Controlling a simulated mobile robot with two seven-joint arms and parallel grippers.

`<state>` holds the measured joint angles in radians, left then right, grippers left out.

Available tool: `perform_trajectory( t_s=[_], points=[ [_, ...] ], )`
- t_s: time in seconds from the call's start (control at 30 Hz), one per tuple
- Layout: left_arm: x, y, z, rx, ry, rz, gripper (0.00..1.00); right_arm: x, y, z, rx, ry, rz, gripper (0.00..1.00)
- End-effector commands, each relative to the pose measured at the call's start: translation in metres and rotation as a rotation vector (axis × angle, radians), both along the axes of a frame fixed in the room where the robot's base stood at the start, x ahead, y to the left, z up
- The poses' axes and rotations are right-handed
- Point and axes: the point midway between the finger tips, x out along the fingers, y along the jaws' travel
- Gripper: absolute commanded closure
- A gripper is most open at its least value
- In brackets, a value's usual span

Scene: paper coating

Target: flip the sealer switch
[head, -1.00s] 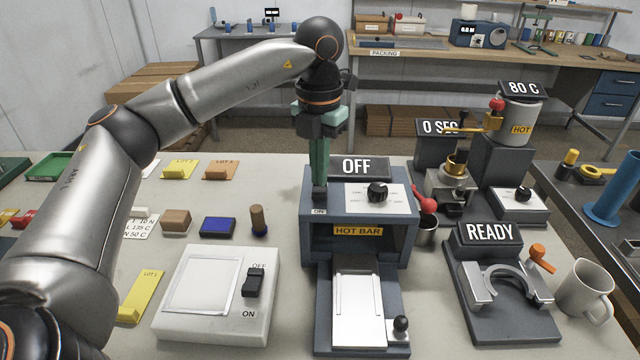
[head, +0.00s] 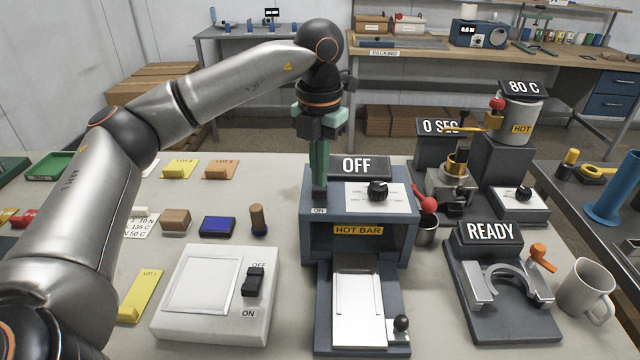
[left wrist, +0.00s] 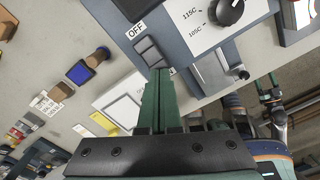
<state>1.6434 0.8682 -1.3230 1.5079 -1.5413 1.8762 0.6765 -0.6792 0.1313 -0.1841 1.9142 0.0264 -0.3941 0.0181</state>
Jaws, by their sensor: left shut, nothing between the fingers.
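The sealer (head: 306,222) is a blue-grey box marked HOT BAR, and its display (head: 360,167) reads OFF. Its dark rocker switch (left wrist: 149,50) shows in the left wrist view, just beyond my fingertips, between the OFF label (left wrist: 136,30) and a partly hidden label. In the head view the ON label (head: 319,211) is in front of the switch, and my fingers hide most of it. My left gripper (head: 319,188) points down over the switch, shut and empty; it also shows in the left wrist view (left wrist: 158,76). I cannot tell whether the fingertips touch the switch.
The sealer's dial (head: 377,191) stands right of my fingers. A white box with a black switch (head: 254,281) is at the front left. A READY press (head: 505,290) and a mug (head: 585,291) are at the right. A hot pot (head: 520,118) stands behind.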

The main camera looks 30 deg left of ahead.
Motion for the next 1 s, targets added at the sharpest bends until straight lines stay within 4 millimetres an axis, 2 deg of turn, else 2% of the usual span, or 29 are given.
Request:
perform_trajectory(
  t_s=[1.0],
  points=[
    [0.0, 0.0, -0.017, 0.0, 0.001, 0.001, 1.0, 0.0, 0.0, -0.01, 0.0, 0.0, 0.0, 0.23]
  ],
)
